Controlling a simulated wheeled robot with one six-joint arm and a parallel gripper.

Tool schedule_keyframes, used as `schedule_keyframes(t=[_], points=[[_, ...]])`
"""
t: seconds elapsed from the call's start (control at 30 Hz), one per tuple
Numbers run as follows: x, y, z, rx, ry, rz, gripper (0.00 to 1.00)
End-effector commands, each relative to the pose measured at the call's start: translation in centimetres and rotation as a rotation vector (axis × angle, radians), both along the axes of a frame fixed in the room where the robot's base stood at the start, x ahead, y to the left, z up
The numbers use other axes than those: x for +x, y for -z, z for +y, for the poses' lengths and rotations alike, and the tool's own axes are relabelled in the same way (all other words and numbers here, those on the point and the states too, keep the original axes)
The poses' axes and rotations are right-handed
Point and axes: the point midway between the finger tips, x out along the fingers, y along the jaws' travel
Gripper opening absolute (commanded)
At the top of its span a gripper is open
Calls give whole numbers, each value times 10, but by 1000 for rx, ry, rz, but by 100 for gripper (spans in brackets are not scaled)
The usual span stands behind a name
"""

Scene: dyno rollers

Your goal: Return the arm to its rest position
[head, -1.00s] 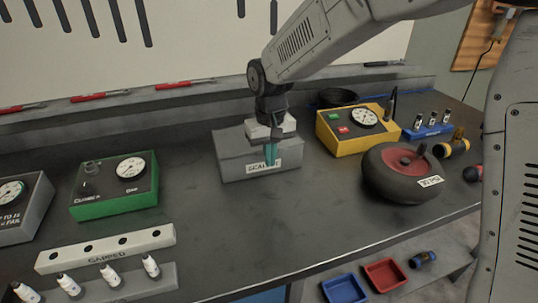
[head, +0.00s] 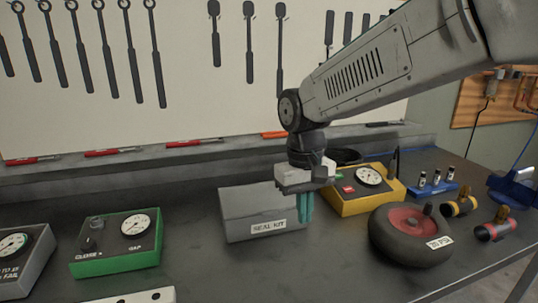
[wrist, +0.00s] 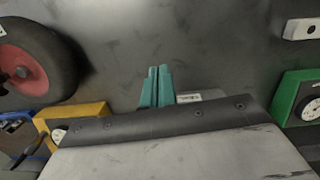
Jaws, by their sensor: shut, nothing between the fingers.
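My gripper (head: 305,207) hangs pointing down from my raised arm, with its teal fingers together and nothing between them. In the head view it is in front of the right end of the grey seal kit box (head: 262,210) and hides part of it. I cannot tell the exact gap between the fingers and the box. In the wrist view the teal fingers (wrist: 155,88) show side by side over the dark bench, close to the label of the seal kit.
A green gauge box (head: 115,245) stands at left. Two small cylinders (head: 460,206) lie at right. Bare bench (head: 190,265) lies between the green box and seal kit.

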Motion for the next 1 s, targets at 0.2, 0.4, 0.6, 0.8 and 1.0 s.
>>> schedule_keyframes(t=[0.2, 0.4, 0.6, 0.8, 1.0], points=[[-77, -15, -79, 6, 78, -8, 0], [-151, -15, -137, 19, 177, -51, 0], [-203, -9, -170, 32, 282, -122, 0], [-217, -16, -183, 42, 346, -195, 0], [-218, -18, -185, 42, 358, -205, 0]])
